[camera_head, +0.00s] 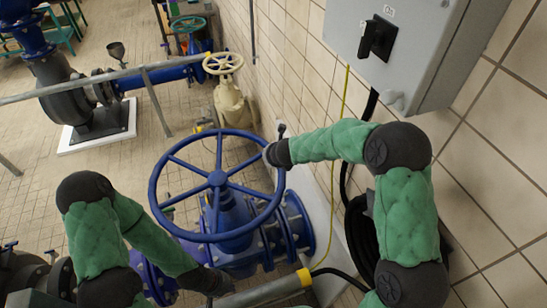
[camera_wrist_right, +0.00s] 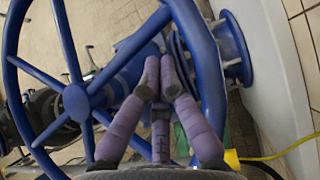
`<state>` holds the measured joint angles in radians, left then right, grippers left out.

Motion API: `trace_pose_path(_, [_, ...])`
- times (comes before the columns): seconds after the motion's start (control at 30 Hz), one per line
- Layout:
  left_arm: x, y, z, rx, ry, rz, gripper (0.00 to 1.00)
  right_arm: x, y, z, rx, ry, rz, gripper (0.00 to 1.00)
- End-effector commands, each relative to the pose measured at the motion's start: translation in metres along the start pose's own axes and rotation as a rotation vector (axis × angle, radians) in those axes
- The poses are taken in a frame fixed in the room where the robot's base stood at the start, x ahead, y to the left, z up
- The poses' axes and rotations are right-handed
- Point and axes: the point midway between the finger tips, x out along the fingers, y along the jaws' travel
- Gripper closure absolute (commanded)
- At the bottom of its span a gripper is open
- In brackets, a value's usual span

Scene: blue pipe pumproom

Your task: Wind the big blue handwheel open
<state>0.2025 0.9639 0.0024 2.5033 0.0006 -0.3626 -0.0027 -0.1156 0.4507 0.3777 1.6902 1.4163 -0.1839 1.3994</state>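The big blue handwheel (camera_head: 217,178) sits on a blue valve in the middle of the head view. Its hub, spokes and rim also fill much of the right wrist view (camera_wrist_right: 75,102). In that view my right gripper (camera_wrist_right: 160,72) has its purple fingers drawn together at the tips, just inside the rim and near a spoke. I see nothing held between them; contact with the wheel is unclear. In the head view my right wrist is at the wheel's right rim. My left gripper (camera_head: 218,283) is low, below the wheel, dark and partly hidden; its fingers are unclear.
A grey switch box (camera_head: 405,40) hangs on the tiled wall at right. A smaller cream handwheel (camera_head: 223,63) stands behind on a cream valve. A grey rail (camera_head: 155,100) and blue pipe lie at left.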

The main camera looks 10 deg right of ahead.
Motion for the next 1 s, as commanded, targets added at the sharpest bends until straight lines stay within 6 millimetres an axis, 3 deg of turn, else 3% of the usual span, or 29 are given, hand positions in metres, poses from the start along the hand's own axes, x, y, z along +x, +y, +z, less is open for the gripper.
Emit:
trace_pose_path(0.1, [0.000,0.000,0.000,0.000,0.000,0.000,1.00,-0.026,0.000,0.001,0.002,-0.002,-0.001,1.00])
trace_pose_path(0.3, [0.000,0.000,0.000,0.000,0.000,0.000,1.00,-0.057,0.000,0.001,0.001,-0.002,0.000,1.00])
trace_pose_path(0.57, [-0.002,0.001,0.000,0.000,0.000,0.000,1.00,-0.074,0.004,-0.001,0.012,0.007,-0.001,1.00])
trace_pose_path(0.77, [-0.019,0.007,0.001,0.000,0.000,0.000,1.00,-0.080,0.048,-0.014,0.135,0.080,-0.036,1.00])
trace_pose_path(1.0, [-0.051,0.018,0.002,0.000,0.000,0.000,1.00,-0.108,0.122,-0.056,0.394,0.179,-0.208,1.00])
